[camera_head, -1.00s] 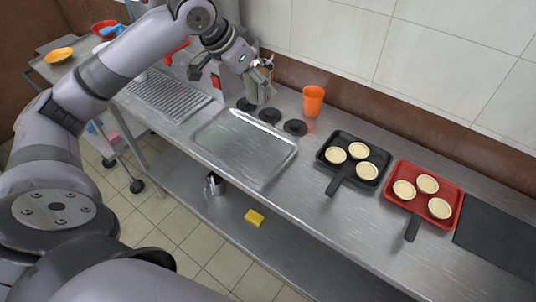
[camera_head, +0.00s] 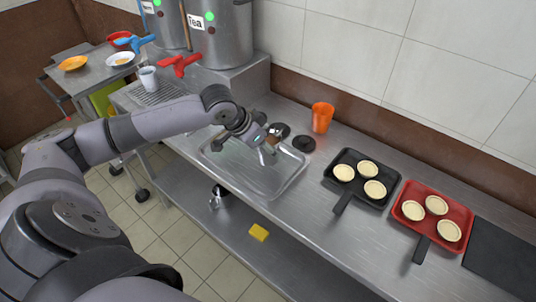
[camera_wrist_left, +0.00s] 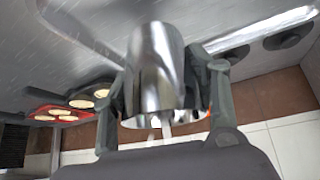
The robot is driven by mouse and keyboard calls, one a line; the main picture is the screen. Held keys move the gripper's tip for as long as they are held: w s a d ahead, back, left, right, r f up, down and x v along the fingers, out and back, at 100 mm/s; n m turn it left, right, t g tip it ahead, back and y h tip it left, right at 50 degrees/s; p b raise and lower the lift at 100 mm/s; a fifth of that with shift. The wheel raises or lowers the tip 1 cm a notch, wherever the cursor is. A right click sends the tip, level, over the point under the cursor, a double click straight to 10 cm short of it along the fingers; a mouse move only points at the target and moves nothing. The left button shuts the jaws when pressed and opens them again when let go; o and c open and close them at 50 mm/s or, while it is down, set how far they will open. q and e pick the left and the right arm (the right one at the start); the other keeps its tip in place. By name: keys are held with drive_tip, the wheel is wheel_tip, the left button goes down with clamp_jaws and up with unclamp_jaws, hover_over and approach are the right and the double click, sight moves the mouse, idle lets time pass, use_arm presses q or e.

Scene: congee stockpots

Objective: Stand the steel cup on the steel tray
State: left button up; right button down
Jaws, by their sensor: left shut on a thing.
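My left gripper (camera_head: 270,146) is over the back part of the steel tray (camera_head: 283,190), which lies flat on the steel counter. In the left wrist view my left gripper (camera_wrist_left: 165,95) is shut on the shiny steel cup (camera_wrist_left: 158,65), with one finger on each side. In the head view the cup is small and mostly hidden by the gripper. I cannot tell whether the cup's base touches the tray. The tray looks otherwise empty. My right gripper is not in view.
An orange cup (camera_head: 322,118) stands behind the tray, near several black discs (camera_head: 303,144). A black pan (camera_head: 361,180) and red tray (camera_head: 432,213) with pale round pastries are to the right. Large steel stockpots (camera_head: 220,35) stand at the back left. A white cup (camera_head: 148,79) is left.

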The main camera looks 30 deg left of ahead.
sight(268, 156)
use_arm(q)
drive_tip(key=shift+f, duration=1.7)
drive_tip(key=shift+f, duration=0.1)
drive_tip(key=o, duration=1.3)
drive_tip(key=shift+o, duration=0.2)
drive_tip(key=v, duration=1.2)
drive_tip(key=shift+b, duration=0.3)
